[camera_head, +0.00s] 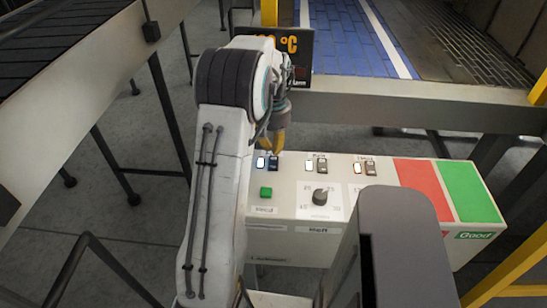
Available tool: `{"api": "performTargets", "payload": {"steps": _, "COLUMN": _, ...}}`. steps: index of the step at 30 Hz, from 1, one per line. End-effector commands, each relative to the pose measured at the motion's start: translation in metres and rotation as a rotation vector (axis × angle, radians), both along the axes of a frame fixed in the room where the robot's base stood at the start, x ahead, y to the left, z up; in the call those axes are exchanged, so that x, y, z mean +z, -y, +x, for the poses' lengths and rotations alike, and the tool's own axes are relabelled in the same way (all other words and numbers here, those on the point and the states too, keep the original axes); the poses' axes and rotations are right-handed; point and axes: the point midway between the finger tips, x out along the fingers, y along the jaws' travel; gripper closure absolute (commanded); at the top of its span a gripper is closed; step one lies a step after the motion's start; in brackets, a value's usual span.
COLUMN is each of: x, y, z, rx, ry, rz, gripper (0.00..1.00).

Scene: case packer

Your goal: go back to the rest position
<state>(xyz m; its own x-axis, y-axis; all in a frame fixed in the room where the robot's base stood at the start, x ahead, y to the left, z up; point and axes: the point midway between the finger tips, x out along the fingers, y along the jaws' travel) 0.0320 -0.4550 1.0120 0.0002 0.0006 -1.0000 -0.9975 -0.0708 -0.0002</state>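My arm rises through the middle of the head view and bends over a white control box (285,218). My gripper (272,148) is mostly hidden behind the arm's end; a yellow finger part shows just above the box's back left edge, by the leftmost switch (273,163). I cannot tell whether it touches the switch, or whether the gripper is open or shut.
The box bears two more switches (322,165) (370,167), a green button (266,192), a black knob (320,196), a red panel (421,184) and a green panel (468,190). A display (300,50) stands behind. Conveyors lie left (75,75) and behind (350,40).

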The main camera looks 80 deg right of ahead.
Motion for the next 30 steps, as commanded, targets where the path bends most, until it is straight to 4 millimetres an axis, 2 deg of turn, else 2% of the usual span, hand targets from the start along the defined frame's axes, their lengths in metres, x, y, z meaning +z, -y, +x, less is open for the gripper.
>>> {"api": "performTargets", "payload": {"steps": 24, "x": 0.002, "y": 0.000, "z": 0.000, "rx": -0.004, "ry": 0.000, "rz": 0.000, "gripper": 1.00}}
{"api": "performTargets", "payload": {"steps": 27, "x": 0.002, "y": 0.005, "z": 0.000, "rx": -0.036, "ry": -0.001, "rz": -0.022, "gripper": 1.00}}
{"api": "performTargets", "payload": {"steps": 30, "x": -0.012, "y": -0.008, "z": 0.000, "rx": -0.064, "ry": 0.000, "rz": 0.007, "gripper": 1.00}}
